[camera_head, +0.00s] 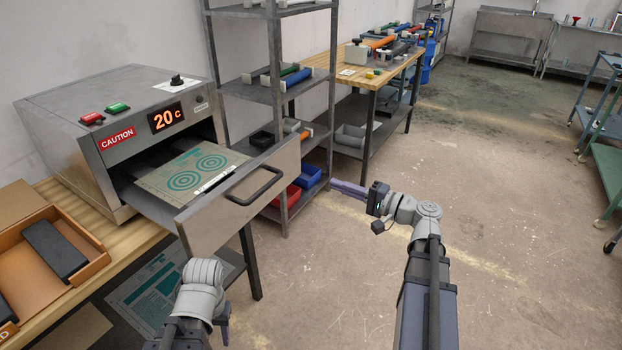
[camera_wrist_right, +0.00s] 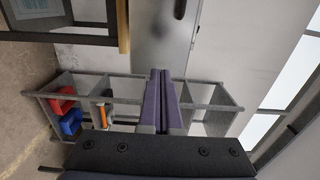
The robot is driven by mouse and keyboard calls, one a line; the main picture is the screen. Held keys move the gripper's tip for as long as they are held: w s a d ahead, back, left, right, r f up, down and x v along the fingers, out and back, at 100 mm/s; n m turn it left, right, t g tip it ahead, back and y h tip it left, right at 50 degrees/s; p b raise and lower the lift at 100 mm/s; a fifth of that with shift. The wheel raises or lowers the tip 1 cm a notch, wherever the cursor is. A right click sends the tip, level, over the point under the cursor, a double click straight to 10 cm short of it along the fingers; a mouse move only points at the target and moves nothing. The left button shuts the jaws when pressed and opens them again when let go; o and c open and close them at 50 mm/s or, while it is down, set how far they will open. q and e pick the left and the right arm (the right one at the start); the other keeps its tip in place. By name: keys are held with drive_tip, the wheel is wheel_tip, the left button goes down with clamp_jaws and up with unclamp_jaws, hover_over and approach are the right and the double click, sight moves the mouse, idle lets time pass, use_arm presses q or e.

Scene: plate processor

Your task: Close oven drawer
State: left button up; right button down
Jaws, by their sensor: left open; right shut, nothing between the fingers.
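The oven (camera_head: 130,130) stands on the wooden bench at left, its display reading 20 c. Its drawer (camera_head: 235,200) is pulled out, with a dark bar handle (camera_head: 256,186) on the metal front. A plate with green ring patterns (camera_head: 190,178) lies in the drawer. My right gripper (camera_head: 348,190) is shut and empty, to the right of the drawer front and apart from it. Its closed fingers (camera_wrist_right: 157,100) also show in the right wrist view, with the drawer front (camera_wrist_right: 160,45) above them. My left gripper (camera_head: 222,322) is low in front of the drawer, partly hidden by its arm.
A metal shelf rack (camera_head: 270,95) with bins stands behind the drawer. A cardboard box (camera_head: 85,245) with a dark block sits on the bench at left. A printed sheet (camera_head: 150,300) lies below the bench.

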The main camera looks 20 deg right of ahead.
sight(286, 167)
drive_tip(key=x, duration=1.3)
drive_tip(key=shift+w+a, duration=0.2)
drive_tip(key=shift+a, duration=0.05)
drive_tip(key=x, duration=3)
drive_tip(key=shift+a, duration=0.1)
drive_tip(key=shift+w+a+r, duration=0.1)
drive_tip(key=shift+w, duration=0.15)
drive_tip(key=shift+w, duration=0.1)
